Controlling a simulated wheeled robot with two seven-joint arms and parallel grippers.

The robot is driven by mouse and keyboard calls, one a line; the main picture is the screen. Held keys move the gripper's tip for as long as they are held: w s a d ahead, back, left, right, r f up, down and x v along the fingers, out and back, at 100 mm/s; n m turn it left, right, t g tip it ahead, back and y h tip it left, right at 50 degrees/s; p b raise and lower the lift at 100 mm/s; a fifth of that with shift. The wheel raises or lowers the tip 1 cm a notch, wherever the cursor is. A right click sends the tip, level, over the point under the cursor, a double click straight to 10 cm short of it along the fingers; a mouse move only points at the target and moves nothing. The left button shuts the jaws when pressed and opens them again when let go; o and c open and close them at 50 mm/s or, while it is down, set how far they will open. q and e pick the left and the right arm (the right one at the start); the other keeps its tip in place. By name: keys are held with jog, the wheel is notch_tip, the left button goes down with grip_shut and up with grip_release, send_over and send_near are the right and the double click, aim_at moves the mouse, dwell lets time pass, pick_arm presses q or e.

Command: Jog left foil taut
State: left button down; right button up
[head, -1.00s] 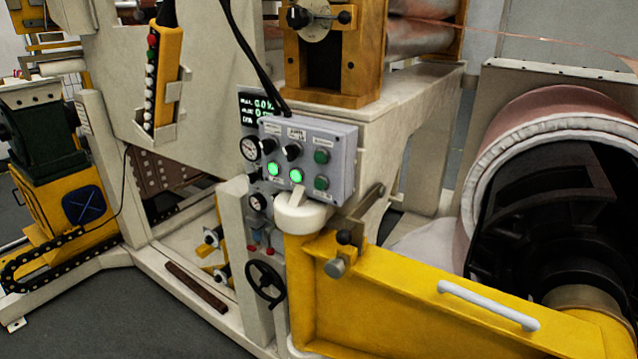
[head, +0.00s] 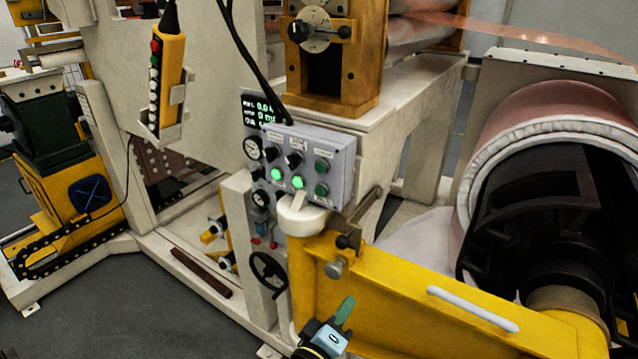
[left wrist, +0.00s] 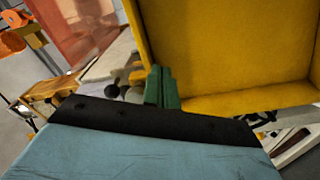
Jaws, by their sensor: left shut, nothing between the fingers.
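The copper foil (head: 530,36) runs as a band across the top right of the head view, beside the steel rolls (head: 425,35). A copper-coloured roll (head: 560,100) with a white edge sits at the right. The grey control box (head: 345,165) has dark knobs, two lit green buttons (head: 298,181) and two darker green ones. My left gripper (head: 345,308) has green fingers, shut and empty, below the box in front of the yellow arm. Its fingers also show in the left wrist view (left wrist: 161,86), against a yellow surface. My right gripper is not in view.
The yellow arm (head: 430,300) with a white handle (head: 472,309) spans the lower right. A yellow pendant (head: 165,80) with several buttons hangs at the left. A black handwheel (head: 268,277) and gauges sit below and left of the box. Grey floor is free at lower left.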

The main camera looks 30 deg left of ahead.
aim_at(320, 191)
pick_arm(q)
jog(key=a+r+n+t+y+p, duration=0.1)
jog(key=a+r+n+t+y, duration=0.2)
jog(key=r, duration=0.5)
jog(key=a+r+n+y+p, duration=0.1)
jog(key=r+n+y, duration=0.1)
jog(key=r+n, duration=0.45)
jog(key=s+a+r+n+g+y, duration=0.2)
jog(key=a+n+g+y, duration=0.3)
jog(key=a+n+y, duration=0.2)
jog(key=n+y, duration=0.2)
jog(key=n, duration=0.1)
jog(key=shift+a+r, duration=0.15)
jog(key=shift+a, duration=0.15)
jog(key=shift+w+n, duration=0.2)
jog(key=shift+n, duration=0.05)
jog(key=w+b, duration=0.2)
jog(key=w, duration=0.6)
jog(key=shift+w+d, duration=0.3)
jog(key=shift+d, duration=0.05)
jog(key=shift+w, duration=0.1)
jog(key=shift+w, duration=0.25)
